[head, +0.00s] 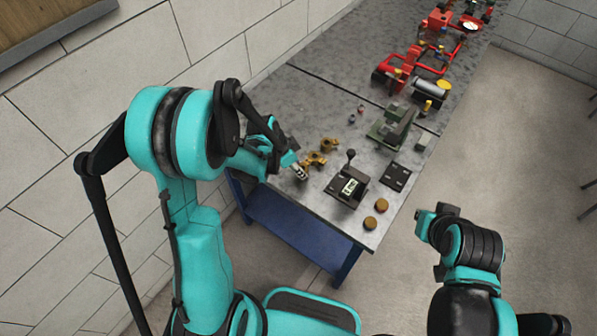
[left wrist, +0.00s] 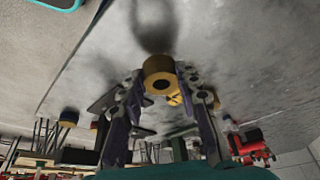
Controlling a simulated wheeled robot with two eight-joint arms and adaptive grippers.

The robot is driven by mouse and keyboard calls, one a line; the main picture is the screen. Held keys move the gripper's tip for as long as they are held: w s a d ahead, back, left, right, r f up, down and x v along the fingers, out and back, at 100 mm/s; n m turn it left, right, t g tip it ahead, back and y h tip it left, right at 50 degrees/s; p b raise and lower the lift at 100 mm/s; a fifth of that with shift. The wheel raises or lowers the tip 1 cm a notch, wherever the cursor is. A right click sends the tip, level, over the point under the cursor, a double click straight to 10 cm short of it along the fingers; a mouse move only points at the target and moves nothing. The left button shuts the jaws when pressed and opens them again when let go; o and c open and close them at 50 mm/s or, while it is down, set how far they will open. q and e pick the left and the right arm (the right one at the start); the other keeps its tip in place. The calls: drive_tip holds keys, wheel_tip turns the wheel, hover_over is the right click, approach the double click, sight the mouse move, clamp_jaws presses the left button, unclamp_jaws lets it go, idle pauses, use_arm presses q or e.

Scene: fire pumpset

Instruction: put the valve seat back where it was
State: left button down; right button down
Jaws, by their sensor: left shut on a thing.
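My left gripper (head: 298,171) reaches over the near left edge of the grey tabletop. In the left wrist view my left gripper (left wrist: 160,95) is shut on a short brass ring with a round hole, which looks like the valve seat (left wrist: 159,66). The ring sits between the fingertips, over the tabletop; whether it touches the top I cannot tell. In the head view the ring is hard to make out at the fingertips. Brass valve parts (head: 315,158) lie just beyond the gripper. The fingers of my right gripper do not show.
A dark device with a lever (head: 347,188) stands right of the gripper. Two brown discs (head: 382,205) lie near the front corner. A black plate (head: 396,177) and a green vise-like tool (head: 392,125) are farther right. Red pump parts (head: 425,62) fill the far end.

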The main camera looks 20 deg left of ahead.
use_arm(q)
drive_tip(key=shift+f, duration=0.85)
drive_tip(key=shift+w+f, duration=0.1)
drive_tip(key=shift+f+b, duration=0.2)
drive_tip(key=shift+b, duration=0.2)
drive_tip(key=c, duration=1.1)
unclamp_jaws()
drive_tip(key=shift+r, duration=0.1)
